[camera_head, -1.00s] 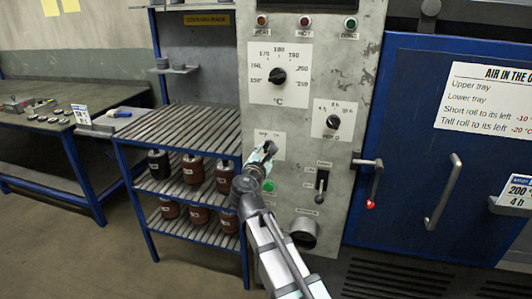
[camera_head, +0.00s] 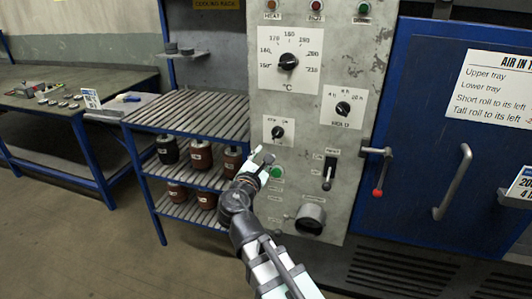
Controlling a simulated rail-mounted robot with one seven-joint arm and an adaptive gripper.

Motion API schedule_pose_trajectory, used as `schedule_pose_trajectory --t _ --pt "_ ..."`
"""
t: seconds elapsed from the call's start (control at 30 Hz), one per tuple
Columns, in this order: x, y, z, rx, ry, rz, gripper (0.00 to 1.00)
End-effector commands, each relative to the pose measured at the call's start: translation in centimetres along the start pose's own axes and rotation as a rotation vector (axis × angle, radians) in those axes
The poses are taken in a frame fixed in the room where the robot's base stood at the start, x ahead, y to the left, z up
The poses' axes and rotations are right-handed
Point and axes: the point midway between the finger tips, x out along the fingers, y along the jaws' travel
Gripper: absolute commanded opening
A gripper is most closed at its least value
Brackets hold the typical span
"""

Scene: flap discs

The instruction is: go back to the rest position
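My gripper (camera_head: 264,156) is in front of the grey control panel (camera_head: 355,215), a little below the small lower-left knob (camera_head: 278,132) and close to the green button (camera_head: 276,172). It appears to hold nothing. Its fingertips look small and apart, with a gap between them. I cannot tell whether it touches the panel. My arm reaches up to it from the bottom of the view. No separate object is named by the task.
A blue oven door (camera_head: 425,120) with a handle (camera_head: 453,182) and a red-tipped lever (camera_head: 377,172) stands right. A cooling rack (camera_head: 190,110) with several rolls on its lower shelves stands left. A workbench (camera_head: 90,80) is far left. Open floor (camera_head: 85,255) lies lower left.

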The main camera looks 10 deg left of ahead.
Motion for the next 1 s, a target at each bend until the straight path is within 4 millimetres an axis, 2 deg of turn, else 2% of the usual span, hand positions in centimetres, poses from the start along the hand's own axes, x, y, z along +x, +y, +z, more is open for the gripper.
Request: schedule_pose_trajectory --t 0.47,0.57,0.67,0.77,0.87,1.0 --pt "-0.1 0.0 0.0 0.043 -0.001 -0.003 0.36" --pt "-0.1 -0.6 -0.3 0.152 0.013 -0.028 0.36" --pt "-0.3 -1.8 -1.6 0.348 0.061 -0.093 0.36" --pt "-0.8 -4.7 -5.5 0.568 0.141 -0.218 0.36" --pt "-1.1 -8.6 -9.7 0.721 0.192 -0.361 0.36" --pt "-2.0 -15.0 -15.4 0.894 0.224 -0.588 0.36"
